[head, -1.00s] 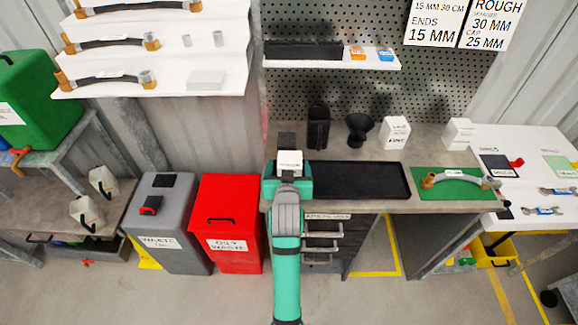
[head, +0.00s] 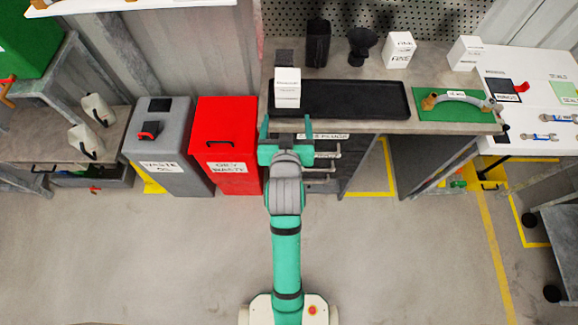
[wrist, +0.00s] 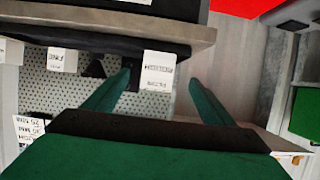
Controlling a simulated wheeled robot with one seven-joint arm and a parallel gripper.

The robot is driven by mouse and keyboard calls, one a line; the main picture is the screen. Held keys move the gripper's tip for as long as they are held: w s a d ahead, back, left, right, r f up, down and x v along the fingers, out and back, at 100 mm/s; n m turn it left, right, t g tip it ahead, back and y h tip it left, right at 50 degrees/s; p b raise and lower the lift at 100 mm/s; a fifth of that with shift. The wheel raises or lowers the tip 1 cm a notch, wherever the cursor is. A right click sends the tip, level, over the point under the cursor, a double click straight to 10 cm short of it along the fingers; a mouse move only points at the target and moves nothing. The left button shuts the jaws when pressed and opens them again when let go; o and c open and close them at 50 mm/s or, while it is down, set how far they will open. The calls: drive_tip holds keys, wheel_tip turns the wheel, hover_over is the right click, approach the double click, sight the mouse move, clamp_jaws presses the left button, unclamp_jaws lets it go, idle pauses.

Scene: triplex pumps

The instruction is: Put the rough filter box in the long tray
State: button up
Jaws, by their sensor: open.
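The rough filter box (head: 287,88) is a small white box with a printed label. It stands upright at the left end of the long tray (head: 350,100), a shallow black tray on the workbench, and appears to be inside its rim. My gripper (head: 288,124) is open and empty, in front of the bench edge and apart from the box. In the wrist view the box (wrist: 158,66) shows upside down beyond and between the spread green fingers (wrist: 160,82). The box's base is partly hard to see against the black tray.
Behind the tray stand a dark holder (head: 317,45), a black funnel-like part (head: 361,45) and another white box (head: 399,50). A green mat (head: 455,106) with a hose lies to the right. Red (head: 228,145) and grey (head: 168,145) bins stand left of the bench. The floor in front is clear.

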drive_tip(key=s+f, duration=0.6)
drive_tip(key=s, duration=0.1)
drive_tip(key=s+d+t, duration=0.1)
drive_tip(key=s, duration=2.5)
drive_tip(key=shift+s+f+t, duration=0.25)
drive_tip(key=shift+f+t, duration=0.05)
